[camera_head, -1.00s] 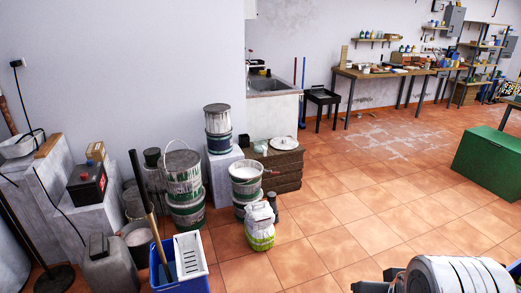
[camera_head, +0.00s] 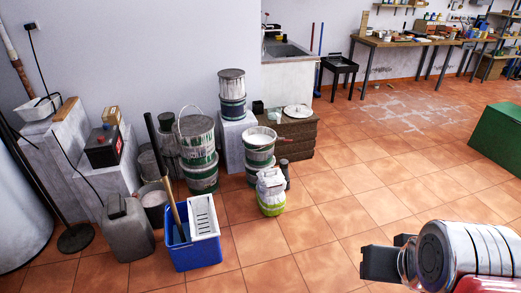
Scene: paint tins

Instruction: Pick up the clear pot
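My arm reaches in at the lower right, and the dark end of my gripper (camera_head: 380,263) points left above the tiled floor. Its fingertips cannot be told apart from this side, so I cannot see whether it is open or shut. A see-through curved edge shows between the dark block and the silver round link; I cannot tell whether it is a clear pot or part of my arm. No clear pot can be made out for certain elsewhere.
Paint tins (camera_head: 198,150) and an open white tin (camera_head: 258,150) stand by the wall. A bag (camera_head: 271,190) is in front. A blue bin (camera_head: 193,252) and grey canister (camera_head: 128,235) are at lower left. A workbench (camera_head: 400,42) stands at the back. The middle floor is clear.

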